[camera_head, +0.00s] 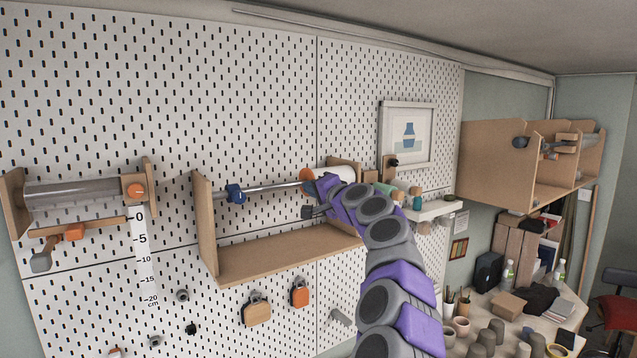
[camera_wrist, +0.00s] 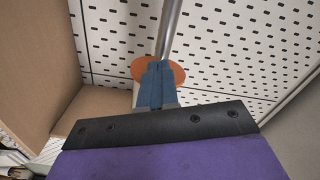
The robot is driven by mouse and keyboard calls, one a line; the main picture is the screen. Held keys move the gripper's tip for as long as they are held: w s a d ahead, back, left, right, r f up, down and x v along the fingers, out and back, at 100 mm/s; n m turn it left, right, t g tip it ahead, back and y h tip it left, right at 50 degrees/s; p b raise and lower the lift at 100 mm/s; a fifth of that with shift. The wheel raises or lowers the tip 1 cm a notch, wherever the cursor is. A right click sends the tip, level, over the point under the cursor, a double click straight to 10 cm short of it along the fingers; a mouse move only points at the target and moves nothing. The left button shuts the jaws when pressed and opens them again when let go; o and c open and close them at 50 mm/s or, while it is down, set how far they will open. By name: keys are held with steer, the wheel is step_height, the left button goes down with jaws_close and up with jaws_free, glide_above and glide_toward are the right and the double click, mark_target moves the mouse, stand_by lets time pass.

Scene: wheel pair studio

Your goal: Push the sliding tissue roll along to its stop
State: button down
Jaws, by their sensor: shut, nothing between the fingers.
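A white tissue roll (camera_head: 338,173) with an orange end disc (camera_head: 306,178) sits on a metal rod (camera_head: 270,187) near the right end of a wooden holder (camera_head: 204,225). My gripper (camera_head: 316,188) is shut and empty at the roll's orange end, partly covering the roll. In the wrist view its shut blue fingers (camera_wrist: 155,72) overlap the orange disc (camera_wrist: 173,70), and the rod (camera_wrist: 167,30) runs beyond it. I cannot tell whether the fingers touch the disc. My arm hides part of the holder's right side.
A pegboard (camera_head: 120,80) backs the holder. Another holder with a clear tube (camera_head: 72,191) is at left. A small shelf (camera_head: 432,211) with jars and a framed picture (camera_head: 407,135) are just right. Padlock-shaped pieces (camera_head: 257,312) hang below. The rod between collar and disc is bare.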

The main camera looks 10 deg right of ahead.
steer(key=shift+d, duration=0.2)
stand_by(0.6)
steer(key=shift+a, duration=0.1)
steer(key=b+v, duration=0.5)
steer(key=v, duration=0.3)
steer(key=shift+s+a, duration=0.25)
steer(key=shift+a, duration=0.1)
steer(key=shift+a, duration=0.1)
